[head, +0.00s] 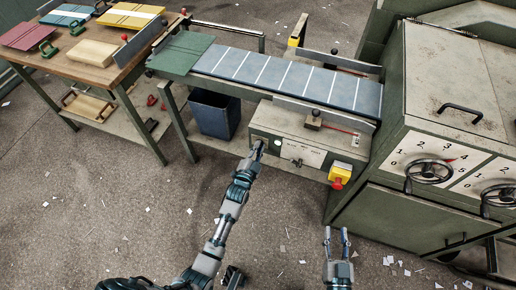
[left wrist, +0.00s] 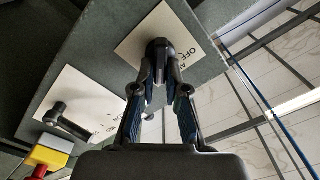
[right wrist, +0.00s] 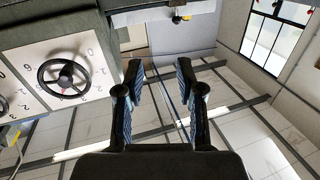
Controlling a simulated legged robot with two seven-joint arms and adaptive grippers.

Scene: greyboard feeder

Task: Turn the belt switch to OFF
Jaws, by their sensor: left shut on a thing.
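The belt switch is a dark rotary knob (left wrist: 160,50) on a white plate (left wrist: 138,28) with lettering that includes OFF, seen in the left wrist view. My left gripper (left wrist: 158,72) is shut on this knob, one finger on each side. In the head view my left gripper (head: 257,150) reaches the front of the grey control box (head: 290,128) below the belt and hides the knob. I cannot tell which mark the knob points to. My right gripper (head: 337,236) is open and empty over the floor, and its two parted fingers also show in the right wrist view (right wrist: 160,85).
A second plate with a lever (left wrist: 70,120) and a yellow box with a red button (head: 339,174) sit on the same box front. The blue belt (head: 285,75) runs above. A green machine with handwheels (head: 429,172) stands right, a wooden table (head: 85,70) left.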

